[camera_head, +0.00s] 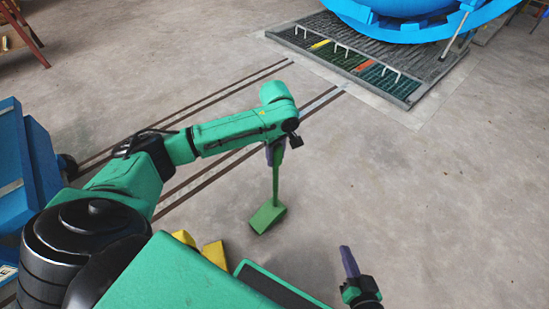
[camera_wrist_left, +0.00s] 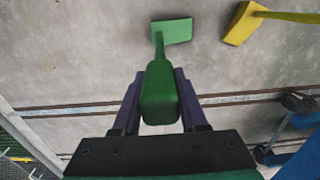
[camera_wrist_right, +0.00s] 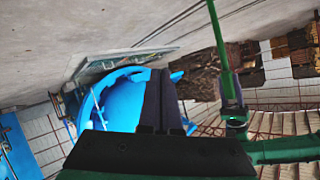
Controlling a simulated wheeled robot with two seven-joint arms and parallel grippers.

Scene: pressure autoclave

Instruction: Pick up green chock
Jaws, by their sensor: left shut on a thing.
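The green chock (camera_head: 267,217) is a wedge-shaped block on a long thin green handle. My left gripper (camera_head: 275,154) is shut on the upper end of the handle, and the block hangs below it. Whether the block touches the floor is unclear. In the left wrist view the thick green grip sits between the two dark purple fingers (camera_wrist_left: 160,95), with the chock's block (camera_wrist_left: 172,31) beyond it. My right gripper (camera_head: 348,262) is at the lower right of the head view, apart from the chock, with its fingers together and nothing between them.
A yellow chock (camera_wrist_left: 243,22) lies near the green one, partly hidden by my arm in the head view (camera_head: 215,254). Blue equipment (camera_head: 25,165) stands at the left. A blue vessel (camera_head: 400,15) stands over a grate (camera_head: 425,65) at the back. Open floor lies right of the chock.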

